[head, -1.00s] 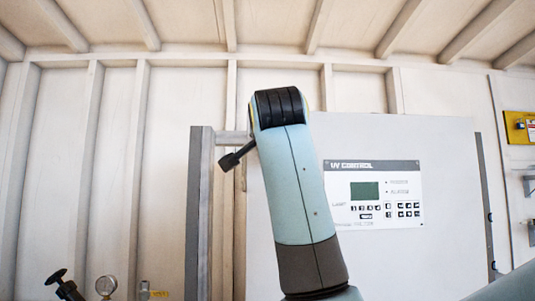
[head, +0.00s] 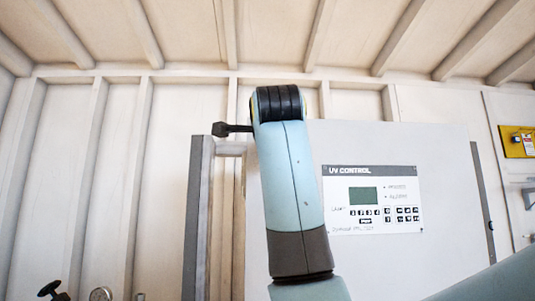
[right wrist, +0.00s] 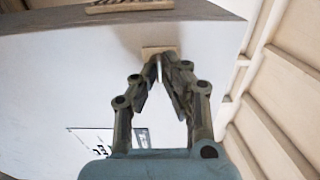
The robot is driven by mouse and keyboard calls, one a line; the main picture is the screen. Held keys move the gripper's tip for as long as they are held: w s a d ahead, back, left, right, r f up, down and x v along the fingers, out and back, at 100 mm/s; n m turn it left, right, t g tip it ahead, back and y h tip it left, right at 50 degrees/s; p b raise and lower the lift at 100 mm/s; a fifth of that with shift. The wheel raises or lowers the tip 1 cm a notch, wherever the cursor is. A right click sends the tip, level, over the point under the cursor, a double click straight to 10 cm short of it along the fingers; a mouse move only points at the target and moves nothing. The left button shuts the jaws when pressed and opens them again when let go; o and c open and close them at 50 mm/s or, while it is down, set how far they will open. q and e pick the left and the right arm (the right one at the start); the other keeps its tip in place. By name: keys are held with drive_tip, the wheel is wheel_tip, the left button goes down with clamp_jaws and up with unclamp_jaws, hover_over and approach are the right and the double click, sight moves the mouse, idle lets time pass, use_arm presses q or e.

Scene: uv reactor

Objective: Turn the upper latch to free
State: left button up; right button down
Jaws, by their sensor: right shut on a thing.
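The upper latch shows in the right wrist view as a small tan block (right wrist: 160,52) against the white cabinet face. My right gripper (right wrist: 160,65) has its fingers drawn together at it, shut on the latch. In the head view my right arm stands in front of the cabinet's left side and hides the place of the grip. A dark lever-like piece (head: 232,129) sticks out level to the left from behind the arm's top joint. I cannot tell whether it belongs to the latch or to my gripper. My left gripper is not in view.
The white cabinet (head: 430,160) carries a UV control panel (head: 372,200) right of my arm. A grey post (head: 198,220) stands along its left edge. A yellow box (head: 519,142) hangs at the far right. The pale ribbed wall (head: 110,170) on the left has free room before it.

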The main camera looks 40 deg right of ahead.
idle(0.5)
drive_tip(key=c, duration=1.5)
unclamp_jaws()
drive_tip(key=shift+o, duration=0.2)
drive_tip(key=v, duration=0.7)
drive_tip(key=shift+s, duration=0.2)
drive_tip(key=shift+a+f, duration=0.15)
